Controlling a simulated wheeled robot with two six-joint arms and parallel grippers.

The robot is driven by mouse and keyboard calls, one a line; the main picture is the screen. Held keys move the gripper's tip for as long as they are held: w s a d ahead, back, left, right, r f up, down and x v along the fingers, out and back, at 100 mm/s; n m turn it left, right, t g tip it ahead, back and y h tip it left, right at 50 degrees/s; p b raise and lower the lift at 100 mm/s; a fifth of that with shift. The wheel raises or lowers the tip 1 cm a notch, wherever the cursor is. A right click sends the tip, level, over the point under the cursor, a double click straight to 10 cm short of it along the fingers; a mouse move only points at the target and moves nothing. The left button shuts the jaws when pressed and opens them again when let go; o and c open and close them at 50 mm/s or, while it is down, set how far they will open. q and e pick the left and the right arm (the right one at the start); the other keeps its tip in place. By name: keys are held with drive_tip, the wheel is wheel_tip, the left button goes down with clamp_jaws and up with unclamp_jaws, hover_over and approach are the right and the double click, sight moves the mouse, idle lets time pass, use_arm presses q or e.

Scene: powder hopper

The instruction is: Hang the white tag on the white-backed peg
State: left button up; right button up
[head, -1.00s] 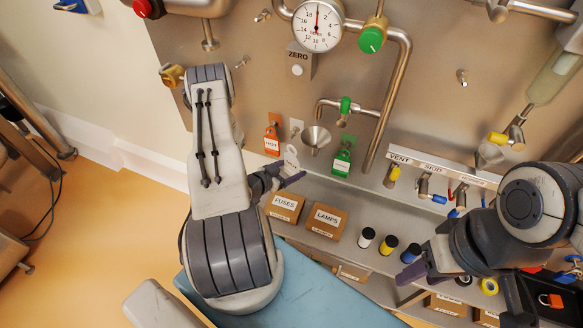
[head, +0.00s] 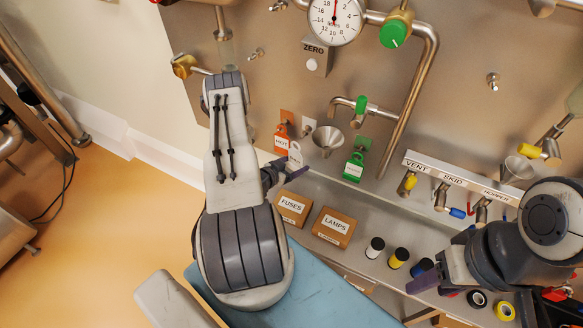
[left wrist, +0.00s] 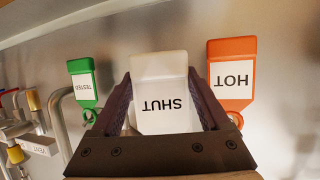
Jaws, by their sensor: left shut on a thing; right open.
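My left gripper (head: 287,166) is shut on the white tag (head: 295,154). In the left wrist view the tag (left wrist: 162,90) sits between the two purple fingers, its "SHUT" label upside down in the picture. In the head view the tag is just below the white-backed peg (head: 308,125), partly hidden by the gripper. Whether it touches the panel I cannot tell. The peg is not visible in the left wrist view. My right gripper (head: 424,275) is open and empty above the shelf at lower right.
The orange HOT tag (head: 282,138) hangs left of the white-backed peg. FUSES (head: 291,207) and LAMPS (head: 334,225) boxes stand on the shelf below.

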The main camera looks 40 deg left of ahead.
use_arm(q)
drive_tip(key=shift+w+a+f+b, duration=0.25)
drive_tip(key=shift+w+b, duration=0.3)
drive_tip(key=shift+w, duration=0.5)
drive_tip(key=shift+w+a+f+b, duration=0.25)
drive_tip(key=shift+w+b, duration=0.25)
drive_tip(key=shift+w, duration=0.5)
drive_tip(key=shift+w+a+f+b, duration=0.15)
drive_tip(key=shift+w+a+b, duration=0.3)
drive_tip(key=shift+w, duration=0.6)
drive_tip(key=shift+d, duration=0.15)
drive_tip(key=o, duration=1.2)
drive_tip(key=shift+s, duration=0.1)
drive_tip(key=v, duration=1)
drive_tip(key=shift+s+b, duration=0.15)
drive_tip(key=shift+b, duration=0.2)
